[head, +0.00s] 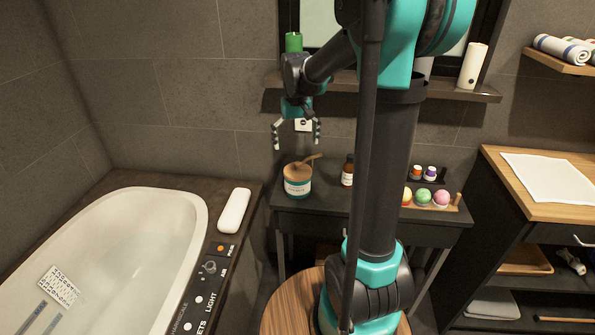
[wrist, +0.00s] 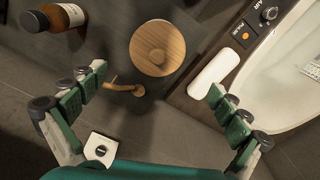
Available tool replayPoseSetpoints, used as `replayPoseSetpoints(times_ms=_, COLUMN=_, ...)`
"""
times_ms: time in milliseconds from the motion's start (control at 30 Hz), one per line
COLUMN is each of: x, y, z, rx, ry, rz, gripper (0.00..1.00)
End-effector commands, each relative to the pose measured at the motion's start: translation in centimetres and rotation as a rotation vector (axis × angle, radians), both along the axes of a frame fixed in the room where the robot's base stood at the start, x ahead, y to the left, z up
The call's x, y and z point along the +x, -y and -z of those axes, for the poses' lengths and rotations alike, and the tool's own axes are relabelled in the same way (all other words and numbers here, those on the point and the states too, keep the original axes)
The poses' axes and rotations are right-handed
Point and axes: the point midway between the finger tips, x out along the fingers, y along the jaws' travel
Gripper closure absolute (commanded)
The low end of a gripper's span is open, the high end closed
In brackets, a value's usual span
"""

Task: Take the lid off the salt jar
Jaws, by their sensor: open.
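The salt jar (head: 297,187) stands upright on the dark vanity table at its left end, with a white body and a teal-edged label. Its round wooden lid (head: 297,171) sits on top; in the wrist view the lid (wrist: 157,48) is seen from above, with a round knob in its middle. A wooden scoop handle (wrist: 124,88) sticks out beside the lid. My gripper (head: 296,135) is open and empty, above the jar and apart from it. In the wrist view its green fingers (wrist: 158,90) spread wide, with the lid beyond them.
A brown bottle (head: 348,170) stands just right of the jar. Small bottles (head: 423,173) and coloured bath balls (head: 423,195) sit further right. A white bath pillow (head: 234,210) lies on the tub edge. A shelf (head: 450,90) runs above the table.

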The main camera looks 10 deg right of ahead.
Motion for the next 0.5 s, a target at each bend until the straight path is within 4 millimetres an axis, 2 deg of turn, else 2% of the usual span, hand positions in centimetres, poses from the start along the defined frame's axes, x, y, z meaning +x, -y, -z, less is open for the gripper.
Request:
replayPoseSetpoints(times_ms=100, x=0.0, y=0.0, z=1.9, rx=0.0, ry=0.0, rz=0.0, gripper=0.0)
replayPoseSetpoints(times_ms=367, x=0.0, y=0.1, z=3.7, rx=0.0, ry=0.0, rz=0.0, gripper=0.0)
replayPoseSetpoints(times_ms=500, x=0.0, y=0.3, z=5.5, rx=0.0, ry=0.0, rz=0.001, gripper=0.0)
